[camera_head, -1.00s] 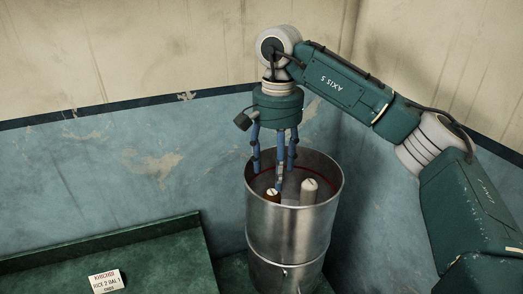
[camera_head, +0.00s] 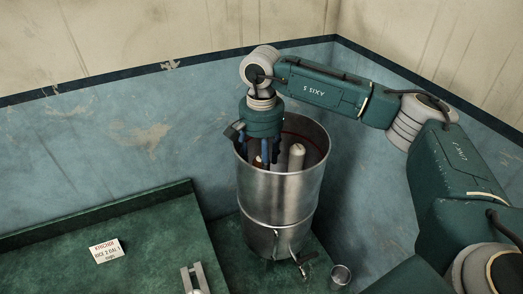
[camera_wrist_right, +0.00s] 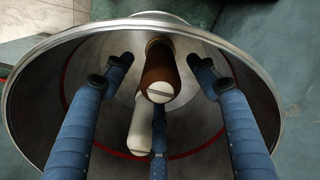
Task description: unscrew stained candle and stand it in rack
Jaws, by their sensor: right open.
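The stained candle, brown with a slotted pale end (camera_wrist_right: 160,75), stands inside a tall steel drum (camera_head: 280,205); in the head view only a sliver shows behind my fingers. A clean white candle (camera_head: 296,158) stands beside it and also shows in the wrist view (camera_wrist_right: 139,135). My right gripper (camera_head: 262,160) reaches down into the drum from above. Its three blue fingers are spread open around the brown candle, with visible gaps at the left and right. Contact with the third finger cannot be told. My left gripper is out of view. I cannot identify the rack.
A tap (camera_head: 300,262) sticks out low on the drum, near a small metal cup (camera_head: 341,274). A green counter (camera_head: 150,250) at left holds a printed card (camera_head: 106,251) and a grey metal piece (camera_head: 195,277) at the bottom edge.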

